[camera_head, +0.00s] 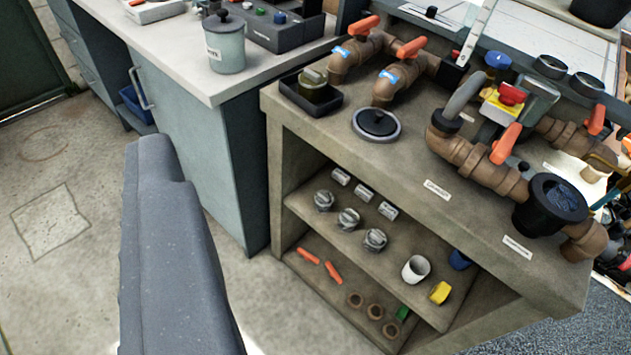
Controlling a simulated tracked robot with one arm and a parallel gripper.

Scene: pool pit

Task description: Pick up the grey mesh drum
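I cannot make out a grey mesh drum for certain. A black round strainer pot (557,198) sits on the pipework at the right of the bench; its inside is dark bluish and its contents are unclear. Several grey ribbed pieces (348,219) stand on the upper shelf under the bench, too small to tell whether they are mesh. A large grey part of mine, which I take for my gripper (165,240), fills the lower left foreground. Its two fingertips cannot be told apart, and no object shows in it. It is apart from the bench.
The bench (300,128) carries brown pipes with orange-handled valves (487,160), a round black lid (376,123) and a black tray (311,103) holding a dark green jar. A grey cabinet (187,130) with a lidded canister (226,45) adjoins it. The floor at left is clear.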

